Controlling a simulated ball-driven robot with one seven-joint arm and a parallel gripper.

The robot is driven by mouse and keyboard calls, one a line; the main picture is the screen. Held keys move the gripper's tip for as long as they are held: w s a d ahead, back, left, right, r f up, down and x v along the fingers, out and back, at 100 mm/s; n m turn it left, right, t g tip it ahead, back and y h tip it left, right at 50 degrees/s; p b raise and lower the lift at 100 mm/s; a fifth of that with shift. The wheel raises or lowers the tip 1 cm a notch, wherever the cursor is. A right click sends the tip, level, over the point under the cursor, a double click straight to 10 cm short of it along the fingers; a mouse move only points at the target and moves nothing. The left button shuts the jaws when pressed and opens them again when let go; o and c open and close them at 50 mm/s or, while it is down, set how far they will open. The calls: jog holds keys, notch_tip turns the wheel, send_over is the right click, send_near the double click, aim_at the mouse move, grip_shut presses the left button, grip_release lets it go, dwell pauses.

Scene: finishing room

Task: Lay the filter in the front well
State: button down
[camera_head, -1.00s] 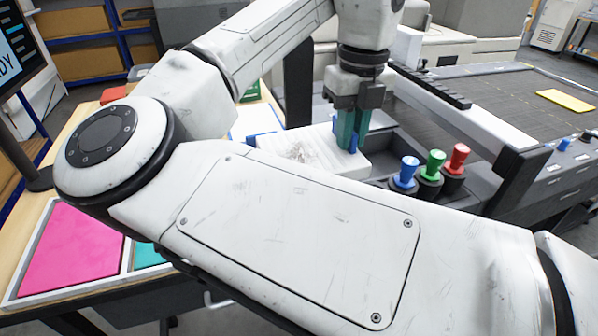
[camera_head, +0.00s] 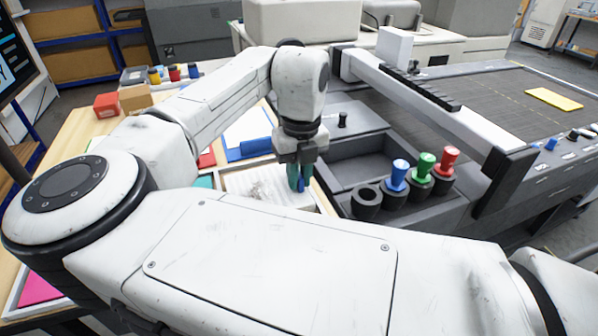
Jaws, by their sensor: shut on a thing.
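The filter (camera_head: 258,184) is a flat whitish block with grey smudges on its top, at the centre of the view. My gripper (camera_head: 300,180) points down at its right part, with teal fingers shut around a blue tab there. The filter is over the left table, beside the machine. My forearm hides its near edge, so I cannot tell whether it touches what is under it. The machine has an open dark well (camera_head: 352,172) to the right of my gripper, with no filter visible in it.
Blue (camera_head: 398,172), green (camera_head: 425,165) and red (camera_head: 447,160) knobs stand in black cups, next to an empty cup (camera_head: 366,203). A white rail (camera_head: 430,103) crosses behind. A blue piece (camera_head: 252,147) lies on the table behind the filter. A red box (camera_head: 106,105) stands further left.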

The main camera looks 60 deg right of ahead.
jog(key=c, duration=1.1)
grip_release()
notch_tip(320, 180, up, 12)
jog(key=shift+s+d+b, duration=0.1)
jog(key=shift+b, duration=0.6)
